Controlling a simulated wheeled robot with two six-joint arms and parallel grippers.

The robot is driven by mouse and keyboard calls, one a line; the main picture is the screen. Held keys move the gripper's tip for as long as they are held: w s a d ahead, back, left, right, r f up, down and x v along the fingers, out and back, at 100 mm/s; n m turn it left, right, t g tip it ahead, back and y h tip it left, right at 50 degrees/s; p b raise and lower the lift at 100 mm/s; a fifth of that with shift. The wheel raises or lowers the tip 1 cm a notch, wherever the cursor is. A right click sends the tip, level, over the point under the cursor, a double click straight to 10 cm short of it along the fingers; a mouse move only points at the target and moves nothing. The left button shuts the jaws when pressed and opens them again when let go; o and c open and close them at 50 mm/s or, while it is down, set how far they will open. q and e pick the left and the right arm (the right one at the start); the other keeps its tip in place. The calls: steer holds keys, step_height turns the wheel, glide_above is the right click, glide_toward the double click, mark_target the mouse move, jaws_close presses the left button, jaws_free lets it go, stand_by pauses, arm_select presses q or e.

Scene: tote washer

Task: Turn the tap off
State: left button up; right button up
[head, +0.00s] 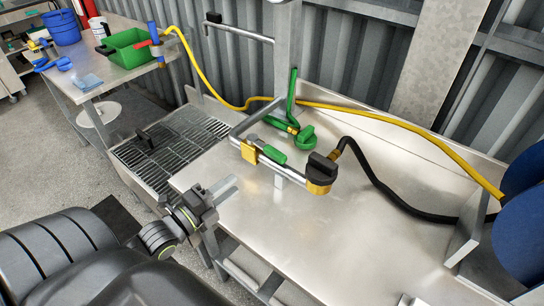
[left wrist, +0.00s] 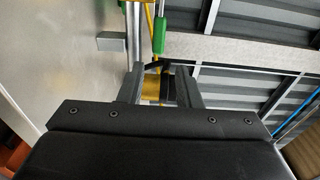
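The tap is on a grey metal pipe over the steel bench, with a brass body (head: 249,152) and a green lever (head: 276,155) lying along the pipe. In the left wrist view the green lever (left wrist: 159,32) is above the fingertips and the brass (left wrist: 150,88) shows between and beyond them. My left gripper (head: 224,189) is open and empty, to the left of and nearer than the tap, apart from it. Its two fingers (left wrist: 160,85) stand apart in the left wrist view. A small grey piece at the bottom edge of the head view may be my right gripper (head: 411,300); its state is unclear.
A black-and-brass fitting (head: 320,172) with a black hose (head: 385,190) ends the pipe. A green nozzle piece (head: 305,136) and yellow hose (head: 400,123) lie behind. A drain grate (head: 170,140) is left; blue discs (head: 520,240) stand right. The bench middle (head: 330,235) is clear.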

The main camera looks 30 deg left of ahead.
mark_target(271, 157)
arm_select(q)
steer(key=w, duration=0.4)
steer(key=w+d+b, duration=0.1)
steer(key=w, duration=0.4)
steer(key=w+d+b, duration=0.1)
steer(key=w, duration=0.4)
steer(key=shift+d, duration=0.15)
steer(key=shift+w+d, duration=0.1)
steer(key=shift+w, duration=0.35)
arm_select(e)
steer(key=shift+d+f, duration=0.15)
steer(key=shift+f, duration=1.1)
arm_select(q)
steer(key=shift+c, duration=0.4)
jaws_close()
